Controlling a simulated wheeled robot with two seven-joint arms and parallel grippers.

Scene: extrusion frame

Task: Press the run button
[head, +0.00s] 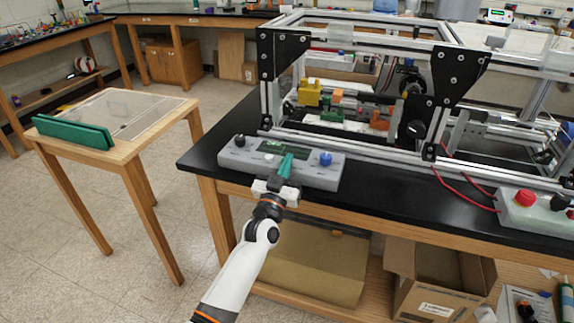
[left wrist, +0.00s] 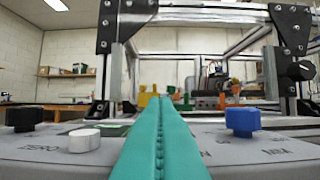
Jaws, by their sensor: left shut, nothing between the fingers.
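A grey control box (head: 232,157) with a small green-lit display (head: 270,148) sits at the front left edge of the black bench. In the left wrist view its sloped face (left wrist: 50,145) carries a white button (left wrist: 84,140) by the word ZERO, a black knob (left wrist: 23,118) and a blue knob (left wrist: 242,120). My left gripper (head: 286,164) is shut and empty, its teal fingers (left wrist: 160,130) over the middle of the face. A letter N shows just right of the fingers. I cannot make out a run button; the fingers hide that part. Contact cannot be told. My right gripper is out of view.
The aluminium extrusion frame (head: 345,146) with black corner plates stands just behind the control box. A second box (head: 537,214) with a red button (head: 525,197) is at the right. A wooden side table (head: 125,150) stands at left, with bare floor between.

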